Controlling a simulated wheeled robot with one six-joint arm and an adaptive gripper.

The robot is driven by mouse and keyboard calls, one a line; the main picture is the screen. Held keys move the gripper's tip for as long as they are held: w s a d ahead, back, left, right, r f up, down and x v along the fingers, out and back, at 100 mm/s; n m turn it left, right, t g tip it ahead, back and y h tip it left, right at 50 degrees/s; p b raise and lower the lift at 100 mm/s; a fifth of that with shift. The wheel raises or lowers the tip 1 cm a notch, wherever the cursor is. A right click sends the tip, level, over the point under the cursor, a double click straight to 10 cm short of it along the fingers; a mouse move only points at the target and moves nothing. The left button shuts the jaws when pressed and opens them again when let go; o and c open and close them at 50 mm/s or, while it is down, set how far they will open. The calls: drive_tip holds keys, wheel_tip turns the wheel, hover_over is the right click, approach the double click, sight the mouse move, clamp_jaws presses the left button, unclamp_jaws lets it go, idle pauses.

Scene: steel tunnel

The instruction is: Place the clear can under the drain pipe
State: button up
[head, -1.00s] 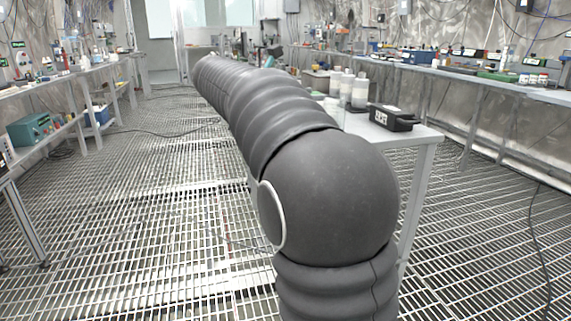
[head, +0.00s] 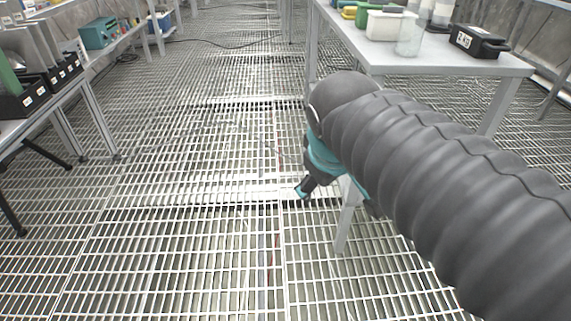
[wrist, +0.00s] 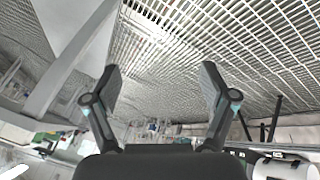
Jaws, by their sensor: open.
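A clear, see-through cylinder (head: 410,36), which may be the clear can, stands upright near the front left corner of the table. My gripper (head: 304,189) hangs low beside the table's front leg, below the tabletop, well apart from the cylinder. In the wrist view my gripper (wrist: 161,76) has its two fingers spread wide with nothing between them. I cannot make out a drain pipe in either view.
The table (head: 452,60) carries a white bin (head: 388,25), bottles and a black case (head: 478,41). A bench (head: 55,100) with black bins stands at the left. The grated floor (head: 180,180) between is mostly clear.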

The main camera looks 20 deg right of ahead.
drive_tip(key=shift+o, duration=0.4)
drive_tip(key=s+a+f+m+y, duration=0.2)
drive_tip(key=s+a+f+m, duration=0.2)
drive_tip(key=shift+s+f, duration=0.25)
drive_tip(key=shift+f, duration=0.1)
drive_tip(key=n+g+h+b, duration=0.1)
drive_tip(key=n+g+h, duration=0.2)
drive_tip(key=n+h, duration=1.6)
approach(407, 11)
drive_tip(key=shift+n+y, duration=0.3)
drive_tip(key=shift+y, duration=0.3)
drive_tip(key=shift+w+d+r+b, duration=0.15)
drive_tip(key=shift+w+d, duration=0.1)
drive_tip(key=shift+d, duration=1.9)
drive_tip(key=shift+w+d+r+b, duration=0.15)
drive_tip(key=shift+w+d, duration=0.1)
drive_tip(key=shift+d, duration=1.9)
drive_tip(key=shift+w+d+r+b, duration=0.15)
drive_tip(key=shift+w+d, duration=0.05)
drive_tip(key=shift+d, duration=1.95)
drive_tip(key=shift+a, duration=0.1)
drive_tip(key=c, duration=1.6)
